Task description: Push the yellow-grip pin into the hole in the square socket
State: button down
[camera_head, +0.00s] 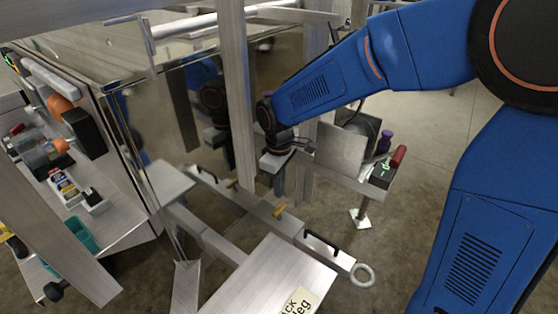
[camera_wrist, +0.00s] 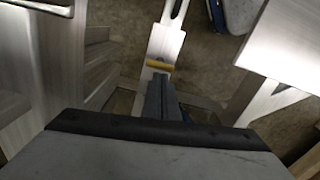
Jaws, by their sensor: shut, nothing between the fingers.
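The yellow-grip pin (camera_head: 279,212) sits at a grey metal bar (camera_head: 330,256) that ends in a round ring. In the wrist view its yellow grip (camera_wrist: 159,66) lies crosswise over the bar, just beyond my fingertips. My gripper (camera_head: 279,190) points down above and slightly behind the pin. In the wrist view my gripper (camera_wrist: 160,84) has its dark fingers together, with nothing between them. A gap to the pin seems to show, but contact is hard to tell. The square socket (camera_head: 262,207) appears to be the sleeve around the bar; its hole is hidden.
A second small yellow piece (camera_head: 232,184) is farther back along the bar. A black handle (camera_head: 321,242) stands on the bar. A labelled metal plate (camera_head: 268,280) is in front. An upright post (camera_head: 236,90) stands left of my arm. A side shelf (camera_head: 352,178) holds a red-handled item.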

notch_tip(320, 180, up, 14)
send_over(279, 208)
dwell(0.3)
notch_tip(279, 208, down, 20)
jog(key=shift+r, duration=0.15)
dwell(0.8)
jog(key=shift+f, duration=0.25)
dwell(0.6)
